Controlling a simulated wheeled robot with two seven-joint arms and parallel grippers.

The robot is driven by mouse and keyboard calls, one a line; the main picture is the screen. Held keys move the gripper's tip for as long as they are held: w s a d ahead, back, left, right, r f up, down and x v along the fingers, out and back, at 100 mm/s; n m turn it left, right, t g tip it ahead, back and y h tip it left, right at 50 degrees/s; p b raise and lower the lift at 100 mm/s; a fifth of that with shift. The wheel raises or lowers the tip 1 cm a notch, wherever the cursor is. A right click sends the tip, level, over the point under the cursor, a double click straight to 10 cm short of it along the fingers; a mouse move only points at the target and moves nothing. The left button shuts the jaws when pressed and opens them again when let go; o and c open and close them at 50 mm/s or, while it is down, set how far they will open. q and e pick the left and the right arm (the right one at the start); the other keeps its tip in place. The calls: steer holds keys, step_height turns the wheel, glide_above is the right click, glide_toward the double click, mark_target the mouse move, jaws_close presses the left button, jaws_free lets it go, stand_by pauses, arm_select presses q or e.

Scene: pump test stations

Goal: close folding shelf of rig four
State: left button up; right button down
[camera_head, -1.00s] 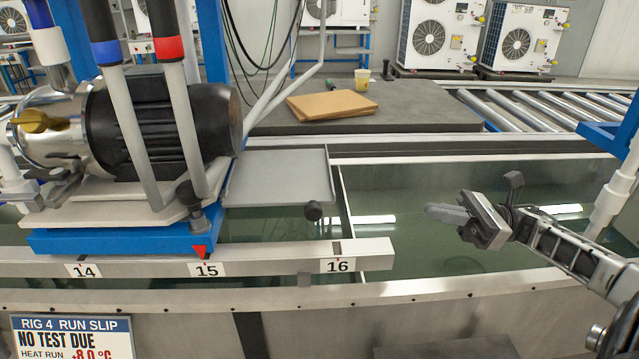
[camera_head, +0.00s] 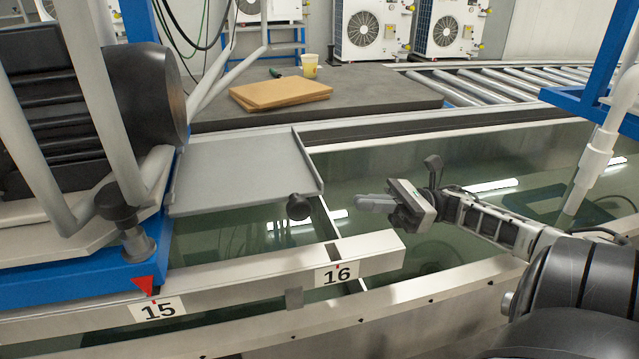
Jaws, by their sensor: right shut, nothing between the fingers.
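The folding shelf (camera_head: 235,170) is a grey flat plate with a raised right edge. It lies level over the water tank, just right of the blue pump carriage (camera_head: 135,268). A black round knob (camera_head: 298,207) sits near the shelf's front right corner. My right gripper (camera_head: 362,203) is shut and empty. It points left over the tank, a little to the right of the knob and apart from it. My left gripper is not in view.
A rail with number plates 15 (camera_head: 157,309) and 16 (camera_head: 337,275) runs in front of the shelf. The pump motor (camera_head: 95,100) stands at left. Behind are a dark bench with brown cardboard (camera_head: 280,92), a yellow cup (camera_head: 310,66) and rollers (camera_head: 500,88).

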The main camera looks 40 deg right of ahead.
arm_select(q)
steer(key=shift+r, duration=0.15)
arm_select(e)
steer(key=w+a+r, duration=0.4)
steer(key=a+r, duration=0.2)
steer(key=a, duration=0.1)
steer(key=shift+a, duration=0.25)
steer(key=shift+r, duration=0.1)
